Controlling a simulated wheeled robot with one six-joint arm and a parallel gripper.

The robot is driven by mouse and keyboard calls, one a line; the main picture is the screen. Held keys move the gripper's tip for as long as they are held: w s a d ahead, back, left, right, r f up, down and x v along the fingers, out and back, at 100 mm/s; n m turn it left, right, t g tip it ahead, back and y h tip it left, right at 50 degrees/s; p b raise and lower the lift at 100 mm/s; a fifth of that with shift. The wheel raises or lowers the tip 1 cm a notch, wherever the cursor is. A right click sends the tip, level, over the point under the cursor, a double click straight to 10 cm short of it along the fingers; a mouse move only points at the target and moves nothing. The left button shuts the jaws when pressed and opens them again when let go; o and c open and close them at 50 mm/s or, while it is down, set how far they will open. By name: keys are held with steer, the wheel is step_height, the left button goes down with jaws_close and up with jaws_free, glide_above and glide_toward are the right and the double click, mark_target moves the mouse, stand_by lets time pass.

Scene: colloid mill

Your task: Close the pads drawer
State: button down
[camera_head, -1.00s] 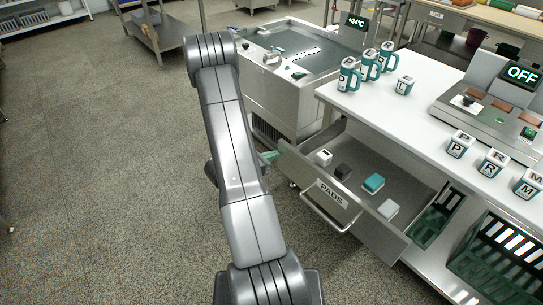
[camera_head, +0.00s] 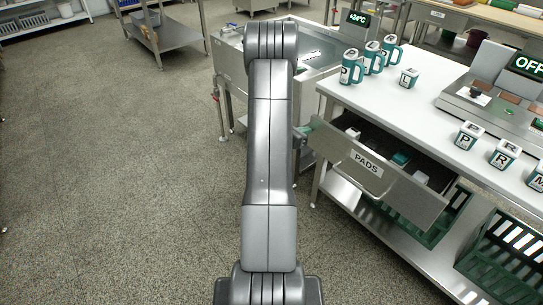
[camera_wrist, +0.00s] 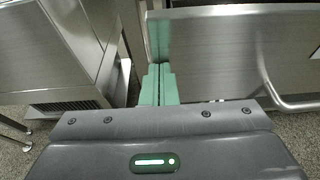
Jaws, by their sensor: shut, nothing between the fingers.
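The pads drawer (camera_head: 378,172), a grey metal drawer with a PADS label and a bar handle, is partly open under the white counter. Several pads (camera_head: 401,158) show inside it. My gripper (camera_head: 307,128) is at the drawer's left front corner, mostly hidden behind my arm. In the wrist view, my gripper (camera_wrist: 159,84) has its green fingers together, with nothing between them. The tips are at the left edge of the drawer front (camera_wrist: 215,62); I cannot tell whether they touch. The handle (camera_wrist: 290,101) is to the right of the fingers.
The counter (camera_head: 405,105) holds several lettered mugs and cups and a device reading OFF (camera_head: 528,66). A metal unit (camera_head: 232,72) stands left of the drawer. Green crates (camera_head: 492,262) sit on the lower shelf.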

steer(key=w+d+b, duration=0.4)
steer(key=w+d, duration=0.4)
steer(key=d, duration=0.3)
steer(key=shift+w+r, duration=0.15)
steer(key=shift+w, duration=0.25)
steer(key=shift+d+r, duration=0.1)
steer(key=shift+r, duration=0.05)
